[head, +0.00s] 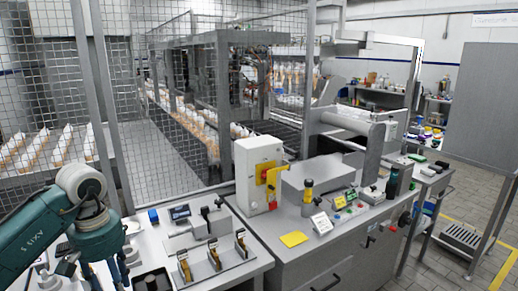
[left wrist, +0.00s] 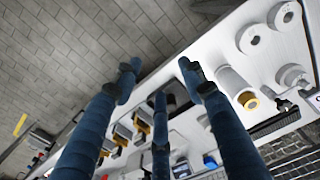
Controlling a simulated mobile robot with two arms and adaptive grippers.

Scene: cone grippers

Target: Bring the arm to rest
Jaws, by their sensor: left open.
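My left arm comes in from the lower left in the head view. Its gripper (head: 100,272) hangs low at the bottom edge, over the left part of the white worktable (head: 222,278), and is partly cut off. In the left wrist view, the three blue fingers of this gripper (left wrist: 160,86) are spread apart with nothing held between them. A dark round cup (left wrist: 180,98) on the table shows behind and between the fingers. The gap between the fingers and the table is hard to judge. My right gripper is in neither view.
Several small yellow-and-black holders (head: 214,255) and a grey clamp fixture (head: 205,222) stand right of the gripper. A control cabinet (head: 258,175) and wire fence (head: 190,110) stand beyond. Floor (left wrist: 75,50) lies past the table edge.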

